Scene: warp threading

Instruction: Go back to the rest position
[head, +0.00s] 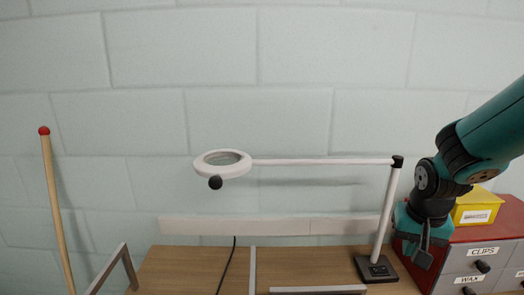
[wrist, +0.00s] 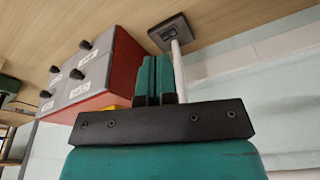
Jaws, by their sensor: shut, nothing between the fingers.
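My gripper (head: 424,256) is at the right of the head view, fingers pointing down. It appears in front of the red drawer cabinet's left side and to the right of the lamp's base. In the wrist view the teal fingers (wrist: 155,78) are together with nothing between them. My arm comes in from the right edge of the head view.
A magnifier lamp (head: 222,164) reaches left from its dark base (head: 376,268) on the wooden table (head: 190,262). A red drawer cabinet (head: 465,250) with a yellow bin (head: 476,207) stands at right.

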